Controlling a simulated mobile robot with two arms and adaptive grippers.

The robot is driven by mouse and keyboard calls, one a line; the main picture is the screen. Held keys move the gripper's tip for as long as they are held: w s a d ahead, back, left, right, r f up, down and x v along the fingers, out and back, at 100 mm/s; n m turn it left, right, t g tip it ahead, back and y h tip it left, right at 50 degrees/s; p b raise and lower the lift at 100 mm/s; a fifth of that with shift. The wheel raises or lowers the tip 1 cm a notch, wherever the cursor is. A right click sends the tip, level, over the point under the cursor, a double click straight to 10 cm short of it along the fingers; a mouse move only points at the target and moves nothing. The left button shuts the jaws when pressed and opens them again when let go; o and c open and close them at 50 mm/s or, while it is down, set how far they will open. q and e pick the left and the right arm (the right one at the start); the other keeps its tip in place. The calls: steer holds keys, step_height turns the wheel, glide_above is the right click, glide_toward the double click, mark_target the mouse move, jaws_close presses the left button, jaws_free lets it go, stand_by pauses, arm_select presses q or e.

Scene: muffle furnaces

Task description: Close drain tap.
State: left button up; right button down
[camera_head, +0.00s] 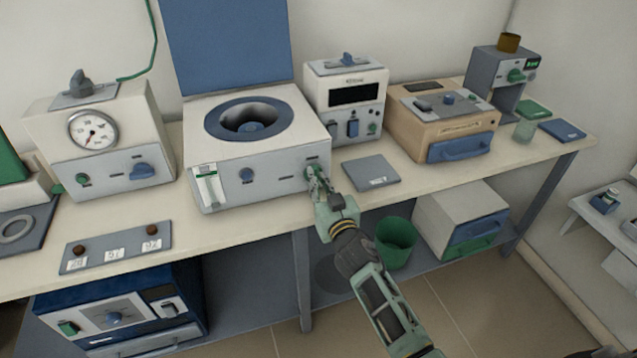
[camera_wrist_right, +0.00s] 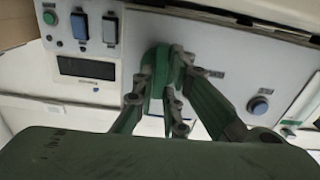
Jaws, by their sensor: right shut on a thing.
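The drain tap is a green part at the right end of the front panel of a white and grey unit (camera_head: 255,150) with a round blue-rimmed opening. My right gripper (camera_head: 317,180) is shut on the drain tap, and its fingers cover most of it in the head view. In the wrist view the green drain tap (camera_wrist_right: 155,68) shows between the fingers of my right gripper (camera_wrist_right: 162,88), against the grey panel. How far the tap is turned is hard to tell. My left gripper is not in view.
The same panel carries a blue knob (camera_head: 246,175) and a pale gauge strip (camera_head: 208,186). A flat grey pad (camera_head: 371,173) lies right of the unit. A box with a dial (camera_head: 100,140) stands left. A green bin (camera_head: 396,240) stands below the bench.

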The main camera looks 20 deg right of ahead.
steer(key=n, duration=0.9)
steer(key=shift+a+f+b, duration=0.1)
steer(key=shift+b, duration=0.3)
steer(key=n, duration=0.4)
steer(key=shift+n, duration=2.2)
steer(key=c, duration=1.8)
jaws_free()
steer(key=shift+s, duration=0.15)
